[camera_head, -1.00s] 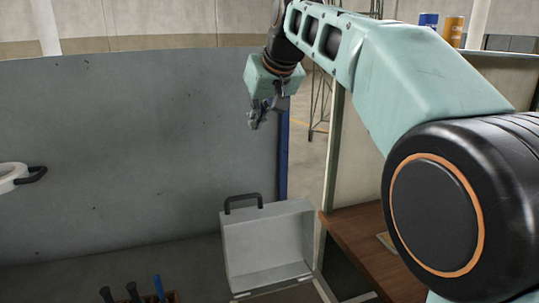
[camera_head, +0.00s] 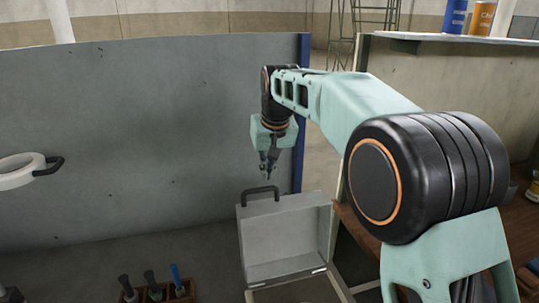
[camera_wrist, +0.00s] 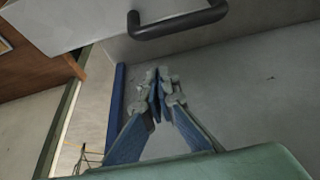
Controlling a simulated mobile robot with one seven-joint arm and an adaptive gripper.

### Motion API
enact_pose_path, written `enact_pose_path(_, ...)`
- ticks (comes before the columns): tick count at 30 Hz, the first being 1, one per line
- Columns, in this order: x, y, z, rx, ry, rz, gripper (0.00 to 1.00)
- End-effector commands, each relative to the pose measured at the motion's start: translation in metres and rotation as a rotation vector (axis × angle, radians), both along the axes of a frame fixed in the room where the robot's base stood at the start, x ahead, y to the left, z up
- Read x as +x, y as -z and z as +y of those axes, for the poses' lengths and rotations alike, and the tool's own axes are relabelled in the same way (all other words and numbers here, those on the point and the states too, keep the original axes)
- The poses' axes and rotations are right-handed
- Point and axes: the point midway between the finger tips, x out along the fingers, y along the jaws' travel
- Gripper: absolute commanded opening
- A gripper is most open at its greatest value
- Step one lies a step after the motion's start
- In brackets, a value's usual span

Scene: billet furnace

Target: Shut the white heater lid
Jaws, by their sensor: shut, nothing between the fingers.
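The white heater lid (camera_head: 284,238) stands open and upright at the lower middle of the head view, hinged along its lower edge. A dark handle (camera_head: 260,192) is fixed to its top edge. The handle also shows in the wrist view (camera_wrist: 180,22), with part of the lid (camera_wrist: 75,22) at the upper left. My gripper (camera_head: 268,176) points down just above the handle in the head view and looks apart from it. In the wrist view my fingertips (camera_wrist: 160,72) are together and empty, below the handle in the picture.
A grey panel (camera_head: 130,130) with a blue end post (camera_head: 301,110) stands behind the lid. A wooden holder (camera_head: 160,293) with several dark and blue handled tools is at the lower left. A white ring-shaped thing with a dark handle (camera_head: 20,172) is at far left. A brown bench is at right.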

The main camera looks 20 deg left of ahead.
Motion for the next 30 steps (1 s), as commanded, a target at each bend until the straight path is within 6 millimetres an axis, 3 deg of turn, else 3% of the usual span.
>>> enact_pose_path(12, -0.028, -0.004, -0.024, 0.001, -0.001, -0.003, 0.0)
enact_pose_path(30, -0.03, -0.003, -0.025, 0.007, -0.001, -0.009, 0.0)
